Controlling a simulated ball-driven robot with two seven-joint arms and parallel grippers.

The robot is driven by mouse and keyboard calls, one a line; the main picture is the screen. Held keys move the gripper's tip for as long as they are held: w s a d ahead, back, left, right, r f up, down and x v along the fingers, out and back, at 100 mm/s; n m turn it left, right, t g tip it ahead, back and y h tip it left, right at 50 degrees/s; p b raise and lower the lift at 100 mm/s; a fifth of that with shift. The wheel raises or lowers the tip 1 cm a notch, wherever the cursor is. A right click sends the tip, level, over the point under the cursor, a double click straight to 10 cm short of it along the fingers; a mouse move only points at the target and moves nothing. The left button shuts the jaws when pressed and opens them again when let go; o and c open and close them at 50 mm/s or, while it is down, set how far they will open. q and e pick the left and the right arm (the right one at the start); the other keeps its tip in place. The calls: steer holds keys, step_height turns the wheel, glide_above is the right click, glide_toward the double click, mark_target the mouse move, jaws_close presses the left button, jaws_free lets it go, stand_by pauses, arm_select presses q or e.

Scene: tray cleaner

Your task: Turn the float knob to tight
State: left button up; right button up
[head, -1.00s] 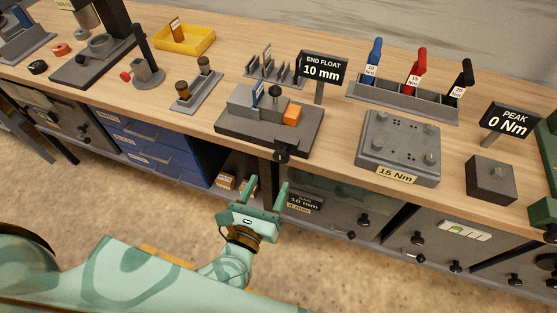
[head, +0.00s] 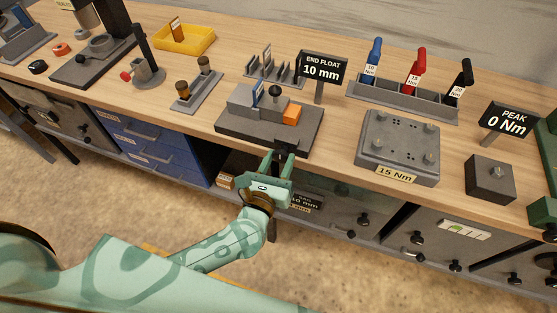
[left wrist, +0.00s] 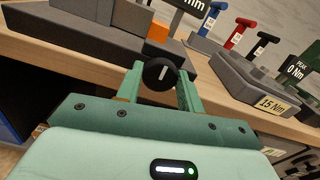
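The float knob is a round black knob with a white line (left wrist: 160,74), on the front of the grey end float fixture (head: 232,120). In the left wrist view the line stands nearly upright. My left gripper (head: 277,164) is at the bench's front edge, its green fingers on either side of the knob. The fingers look open, with small gaps beside the knob in the left wrist view (left wrist: 160,85). In the head view the gripper partly hides the knob. A sign (head: 321,70) reads "END FLOAT 10 mm". My right gripper is not in view.
A grey 15 Nm block (head: 398,140) stands right of the fixture. Behind it is a rack (head: 400,100) with blue, red and black tools. A "PEAK 0 Nm" sign (head: 508,122) stands further right. Drawers and knobbed panels lie below the bench edge.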

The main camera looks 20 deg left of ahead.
arm_select(q)
steer(key=shift+r+m, duration=0.1)
steer(key=shift+m, duration=0.2)
steer(key=m+p, duration=0.3)
steer(key=m, duration=0.2)
steer(key=shift+m, duration=0.3)
steer(key=m+p, duration=0.1)
steer(key=m, duration=0.2)
steer(key=shift+m+p, duration=0.3)
steer(key=shift+p, duration=0.05)
steer(key=m+p, duration=0.1)
steer(key=m, duration=0.2)
steer(key=shift+m, duration=0.3)
steer(key=m+p, duration=0.2)
steer(key=m, duration=0.3)
steer(key=shift+d, duration=0.1)
steer(key=m+p, duration=0.1)
steer(key=m, duration=0.4)
steer(key=shift+p, duration=0.4)
steer(key=shift+s+f, duration=0.1)
steer(key=shift+f, duration=0.1)
steer(key=o, duration=1)
